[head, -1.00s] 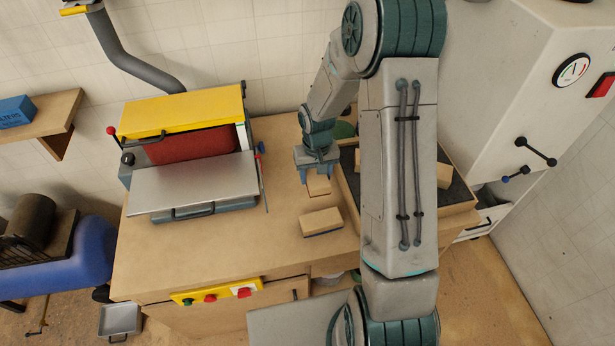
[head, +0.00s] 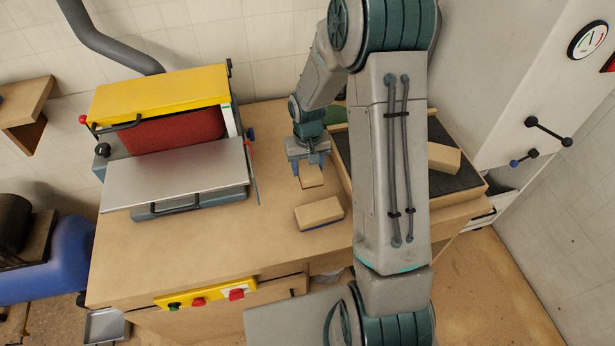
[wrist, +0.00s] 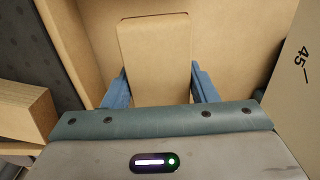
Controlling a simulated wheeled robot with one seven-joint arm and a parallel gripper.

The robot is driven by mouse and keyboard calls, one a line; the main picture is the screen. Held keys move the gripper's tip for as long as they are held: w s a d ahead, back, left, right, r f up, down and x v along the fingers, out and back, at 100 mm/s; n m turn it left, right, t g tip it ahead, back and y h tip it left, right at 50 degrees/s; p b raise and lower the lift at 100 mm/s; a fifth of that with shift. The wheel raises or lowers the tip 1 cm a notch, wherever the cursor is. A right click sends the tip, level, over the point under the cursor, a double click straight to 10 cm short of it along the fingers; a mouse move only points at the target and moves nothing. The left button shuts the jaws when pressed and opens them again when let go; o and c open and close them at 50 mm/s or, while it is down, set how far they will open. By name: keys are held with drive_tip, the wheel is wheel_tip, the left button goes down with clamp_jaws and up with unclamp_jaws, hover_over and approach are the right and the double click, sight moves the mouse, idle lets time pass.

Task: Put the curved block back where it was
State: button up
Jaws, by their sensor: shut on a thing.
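My gripper (head: 309,163) is above the bench, between the sander and the dark-lined tray, pointing down. It is shut on a tan wooden block (head: 312,180). In the wrist view, the held block (wrist: 155,60) sits between the two blue fingers. Its visible face looks flat, and I cannot tell its curve or whether it touches the bench. A second tan block with a blue underside (head: 318,212) lies on the bench nearer to me, apart from the held one. A third tan block (head: 444,158) lies in the tray (head: 462,181), right of my arm.
The sander (head: 165,95) with its metal table (head: 175,178) stands left on the bench (head: 240,245). A pale surface marked 45 (wrist: 298,75) fills the right of the wrist view. A tan block edge (wrist: 22,115) shows at its left.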

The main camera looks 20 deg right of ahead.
drive_tip(key=shift+f, duration=2.3)
drive_tip(key=shift+f, duration=0.1)
drive_tip(key=o, duration=1)
wheel_tip(320, 180, up, 12)
drive_tip(key=shift+r+b, duration=0.1)
drive_tip(key=shift+b, duration=0.25)
drive_tip(key=s+r+t, duration=0.1)
drive_tip(key=s+r, duration=0.6)
drive_tip(key=s, duration=0.3)
drive_tip(key=s+r+t, duration=0.2)
drive_tip(key=s+r, duration=0.5)
drive_tip(key=s, duration=0.4)
